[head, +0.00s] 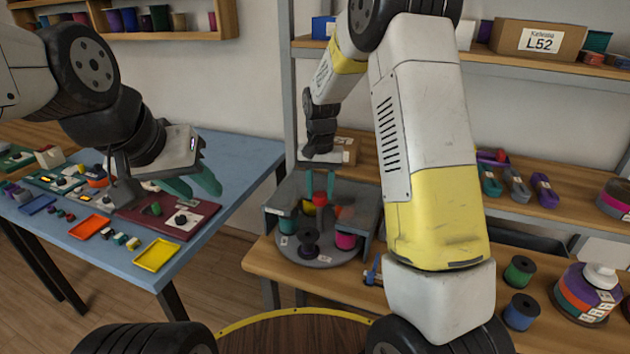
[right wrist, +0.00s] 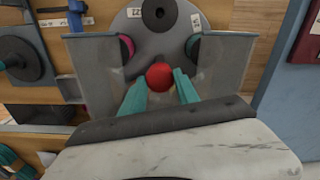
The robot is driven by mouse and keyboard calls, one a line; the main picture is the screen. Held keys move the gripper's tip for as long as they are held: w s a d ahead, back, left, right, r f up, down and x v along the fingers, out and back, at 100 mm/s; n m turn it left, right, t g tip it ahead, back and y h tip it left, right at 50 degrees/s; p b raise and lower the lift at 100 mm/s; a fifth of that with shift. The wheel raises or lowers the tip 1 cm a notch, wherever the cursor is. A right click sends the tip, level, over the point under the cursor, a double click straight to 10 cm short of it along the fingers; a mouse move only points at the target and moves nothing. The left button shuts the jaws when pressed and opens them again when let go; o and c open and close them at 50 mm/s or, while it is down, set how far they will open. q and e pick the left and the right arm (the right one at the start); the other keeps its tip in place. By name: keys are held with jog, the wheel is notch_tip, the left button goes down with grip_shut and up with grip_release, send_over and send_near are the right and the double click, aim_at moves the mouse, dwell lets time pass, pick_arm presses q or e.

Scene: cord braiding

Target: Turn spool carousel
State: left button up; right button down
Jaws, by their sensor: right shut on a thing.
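The spool carousel (head: 325,254) is a round grey turntable on the wooden bench, between grey housing walls. It carries a black spool (head: 307,243), a magenta spool (head: 346,239) and a teal spool (head: 287,225). A red knob (head: 320,199) stands at its centre; it also shows in the right wrist view (right wrist: 159,77). My right gripper (head: 320,187) reaches down from above with its teal fingers on either side of the knob, shut on it. My left gripper (head: 204,188) is open and empty over the right part of the blue table (head: 247,160).
The blue table holds several control panels, an orange tray (head: 89,227) and a yellow tray (head: 156,255). Right of the carousel, green (head: 519,271) and blue (head: 521,311) spools stand on the bench. Shelves with a cardboard box (head: 538,40) rise behind. My right arm hides part of the bench.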

jog(key=shift+w+r, duration=0.1)
jog(key=c, duration=0.9)
grip_release()
notch_tip(320, 180, up, 7)
jog(key=shift+f, duration=0.1)
jog(key=shift+r, duration=0.45)
